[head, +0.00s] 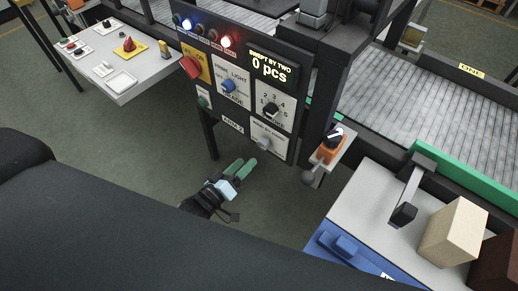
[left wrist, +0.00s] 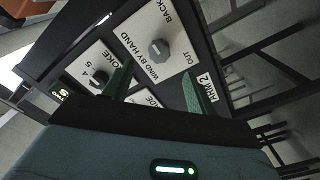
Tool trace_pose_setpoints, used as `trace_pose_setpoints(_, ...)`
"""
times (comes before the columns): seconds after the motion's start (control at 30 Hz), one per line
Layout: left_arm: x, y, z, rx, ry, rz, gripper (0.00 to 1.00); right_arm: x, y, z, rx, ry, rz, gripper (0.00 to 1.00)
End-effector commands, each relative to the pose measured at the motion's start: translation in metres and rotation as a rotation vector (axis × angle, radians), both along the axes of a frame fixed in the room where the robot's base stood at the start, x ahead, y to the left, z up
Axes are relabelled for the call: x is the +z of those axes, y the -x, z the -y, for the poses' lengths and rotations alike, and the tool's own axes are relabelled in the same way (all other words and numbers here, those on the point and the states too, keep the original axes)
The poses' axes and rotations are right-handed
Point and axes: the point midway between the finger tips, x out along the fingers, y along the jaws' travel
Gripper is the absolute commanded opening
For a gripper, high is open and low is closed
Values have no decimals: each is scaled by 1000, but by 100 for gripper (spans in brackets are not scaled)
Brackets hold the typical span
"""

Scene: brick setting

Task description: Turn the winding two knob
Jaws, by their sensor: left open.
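A dark control panel stands at the centre of the head view. Its lowest white plate carries a grey knob (head: 265,143). In the left wrist view this knob (left wrist: 158,48) sits on a plate marked "WIND BY HAND", with "BACK" and "OUT" at its ends, near an "ARM 2" label (left wrist: 209,84). My left gripper (head: 245,166) has green fingers and is open and empty, below the knob in the head view. In the left wrist view the gripper (left wrist: 160,78) has the knob ahead, roughly between its fingers and apart from them. My right gripper is not in view.
The panel also holds a blue knob (head: 228,86), a black numbered knob (head: 271,109), a red switch (head: 190,67) and a display reading "0 pcs" (head: 269,69). An orange box with a black knob (head: 331,142) stands right of the panel. Conveyor rollers (head: 430,90) lie beyond.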

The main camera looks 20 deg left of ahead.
Motion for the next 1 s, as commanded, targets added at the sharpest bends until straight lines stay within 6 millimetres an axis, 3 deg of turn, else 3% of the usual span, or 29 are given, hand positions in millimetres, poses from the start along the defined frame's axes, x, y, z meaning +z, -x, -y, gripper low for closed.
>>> trace_pose_setpoints(0.5, 0, -63, 23, 0, 0, 0, 57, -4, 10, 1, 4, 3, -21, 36)
trace_pose_setpoints(0.9, 0, -70, 26, 0, 0, 0, 57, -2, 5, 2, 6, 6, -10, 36)
trace_pose_setpoints(1.0, 0, -70, 26, 0, 0, 0, 45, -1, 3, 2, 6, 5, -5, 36)
